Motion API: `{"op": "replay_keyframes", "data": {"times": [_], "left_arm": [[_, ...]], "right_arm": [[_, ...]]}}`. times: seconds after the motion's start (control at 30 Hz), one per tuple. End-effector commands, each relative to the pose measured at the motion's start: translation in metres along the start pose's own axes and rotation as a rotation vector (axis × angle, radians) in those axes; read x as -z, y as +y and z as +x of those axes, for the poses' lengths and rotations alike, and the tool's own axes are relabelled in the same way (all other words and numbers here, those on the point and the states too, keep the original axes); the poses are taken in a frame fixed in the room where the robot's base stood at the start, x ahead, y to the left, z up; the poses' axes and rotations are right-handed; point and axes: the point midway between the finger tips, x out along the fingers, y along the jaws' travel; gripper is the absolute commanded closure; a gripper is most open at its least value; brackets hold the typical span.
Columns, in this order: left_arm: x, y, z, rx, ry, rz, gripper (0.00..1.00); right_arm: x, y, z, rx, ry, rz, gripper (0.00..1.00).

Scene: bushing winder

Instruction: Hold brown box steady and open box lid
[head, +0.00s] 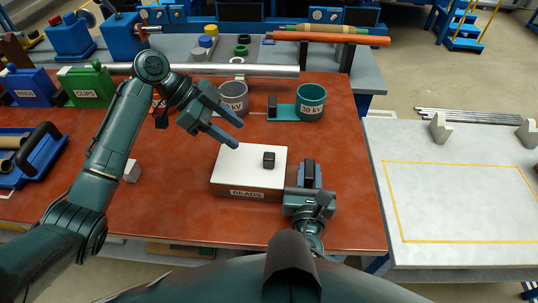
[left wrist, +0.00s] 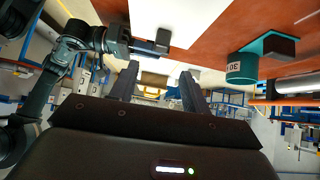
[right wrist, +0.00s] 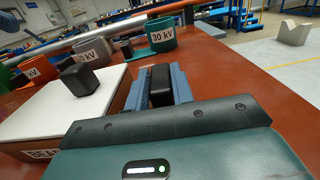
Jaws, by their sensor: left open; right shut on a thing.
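The brown box (head: 240,191), labelled BEADS, sits on the red-brown tabletop with its white lid (head: 232,163) lying flat on top. A black knob (head: 268,160) stands on the lid; it also shows in the right wrist view (right wrist: 80,80). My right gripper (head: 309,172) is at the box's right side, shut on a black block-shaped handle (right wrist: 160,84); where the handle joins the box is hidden. My left gripper (head: 238,134) is open and empty, above the lid's back edge and left of the knob. The left wrist view shows the lid (left wrist: 178,18) and knob (left wrist: 163,37) beyond its fingers.
A grey cup (head: 233,97) and a teal 30 kV cup (head: 311,102) stand behind the box. A small white block (head: 132,171) lies to the left. A blue tray (head: 20,160) and a green box (head: 86,88) are further left. The tabletop right of the box is clear.

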Motion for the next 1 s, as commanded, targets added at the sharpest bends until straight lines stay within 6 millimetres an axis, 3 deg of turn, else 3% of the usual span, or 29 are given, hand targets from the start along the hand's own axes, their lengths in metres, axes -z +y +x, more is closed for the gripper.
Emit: {"op": "replay_keyframes", "data": {"times": [0.17,0.6,0.8,1.0], "left_arm": [[0.000,-0.002,0.013,0.001,0.000,0.021,0.53],[0.001,-0.002,0.096,0.001,0.000,0.019,0.53],[0.000,-0.002,0.115,0.003,-0.001,0.018,0.53],[0.000,-0.002,0.119,0.003,-0.002,0.019,0.53]], "right_arm": [[0.000,0.000,0.000,0.000,0.000,0.000,1.00],[0.000,0.000,0.000,0.000,-0.001,0.000,1.00],[0.000,0.000,0.000,0.000,0.000,0.000,1.00],[0.000,0.000,0.000,0.000,0.000,0.000,1.00]]}}
